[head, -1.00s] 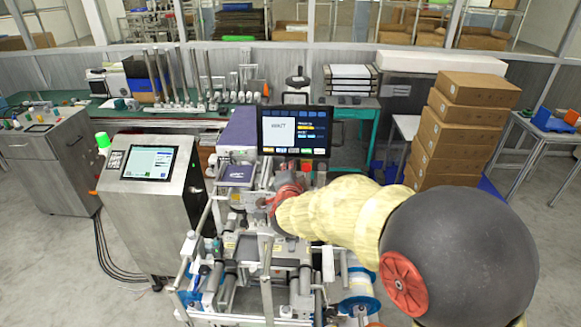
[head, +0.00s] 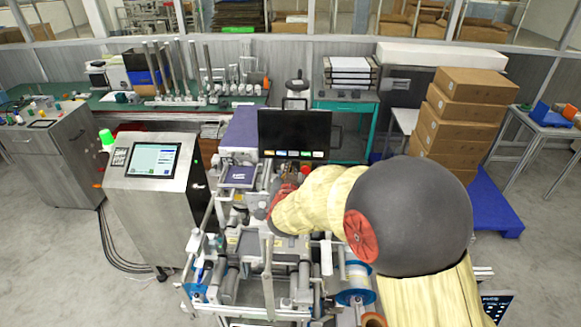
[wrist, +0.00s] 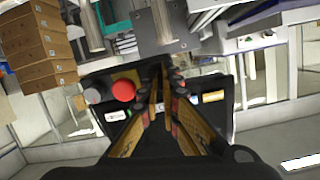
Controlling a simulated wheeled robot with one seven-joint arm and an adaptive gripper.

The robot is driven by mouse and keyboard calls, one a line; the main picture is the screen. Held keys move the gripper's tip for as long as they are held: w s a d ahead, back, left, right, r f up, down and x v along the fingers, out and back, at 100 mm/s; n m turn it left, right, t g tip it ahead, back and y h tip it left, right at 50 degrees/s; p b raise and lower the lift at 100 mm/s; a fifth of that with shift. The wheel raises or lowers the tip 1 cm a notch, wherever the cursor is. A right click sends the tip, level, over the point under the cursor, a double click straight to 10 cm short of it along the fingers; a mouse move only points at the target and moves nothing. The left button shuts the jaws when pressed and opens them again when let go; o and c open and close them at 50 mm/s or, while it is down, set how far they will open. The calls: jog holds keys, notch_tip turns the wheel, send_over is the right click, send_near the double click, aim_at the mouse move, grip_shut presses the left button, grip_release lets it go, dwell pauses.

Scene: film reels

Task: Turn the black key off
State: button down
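My gripper (wrist: 162,78) points at the control panel below the monitor, with its two fingers close together at the tips. The black key is not clearly visible; the fingers cover the spot between them, and I cannot tell whether they hold it. Beside the fingertips in the wrist view are a round red button (wrist: 123,90) and a grey knob (wrist: 92,96).
The film-reel machine (head: 232,243) with rollers and rails lies below my gripper. A steel cabinet (head: 153,198) with a lit screen stands to the left.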

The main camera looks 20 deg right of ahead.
jog(key=shift+n+p, duration=0.6)
jog(key=shift+n, duration=0.5)
jog(key=c, duration=2)
grip_release()
jog(key=shift+c, duration=0.2)
jog(key=v, duration=1.2)
jog(key=shift+a, duration=0.1)
